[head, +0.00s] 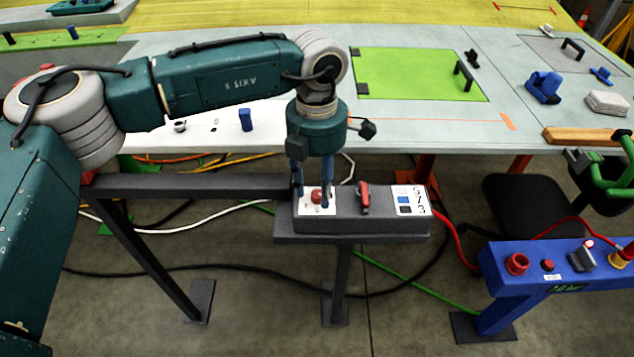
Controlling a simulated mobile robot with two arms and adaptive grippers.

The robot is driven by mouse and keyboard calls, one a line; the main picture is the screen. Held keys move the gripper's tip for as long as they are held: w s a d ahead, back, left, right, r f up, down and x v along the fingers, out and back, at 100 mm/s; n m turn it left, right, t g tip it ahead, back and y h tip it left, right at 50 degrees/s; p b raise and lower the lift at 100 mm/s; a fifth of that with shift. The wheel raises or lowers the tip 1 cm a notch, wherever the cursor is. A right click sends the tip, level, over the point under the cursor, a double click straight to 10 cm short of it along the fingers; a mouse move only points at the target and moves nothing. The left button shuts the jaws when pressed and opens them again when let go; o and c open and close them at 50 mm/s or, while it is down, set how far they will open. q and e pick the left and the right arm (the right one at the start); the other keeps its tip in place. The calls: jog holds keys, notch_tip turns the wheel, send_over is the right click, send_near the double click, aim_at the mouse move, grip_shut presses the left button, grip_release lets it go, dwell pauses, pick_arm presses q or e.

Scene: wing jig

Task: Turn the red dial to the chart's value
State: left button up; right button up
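The red dial (316,197) sits on a white plate at the left end of a grey control box (378,217). My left gripper (312,203) points straight down over it. Its two blue fingers stand apart, one on each side of the dial, and look open; contact with the dial is not clear. The dial's pointer and scale marks are too small or hidden to read. The chart (410,200) is a white card at the box's right end with coloured squares and the digits 5, 7 and 3; which colour goes with 5 is unclear.
A red lever (364,196) stands on the box between dial and chart. A worktable (420,128) lies behind. A blue console (555,268) with knobs and a black chair seat (530,208) are at the right. Cables cross the floor.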

pick_arm(q)
jog(key=shift+s+f, duration=0.15)
jog(key=shift+f, duration=0.3)
jog(key=shift+c, duration=0.5)
grip_shut()
pick_arm(e)
jog(key=shift+s+r, duration=0.1)
jog(key=shift+s, duration=0.05)
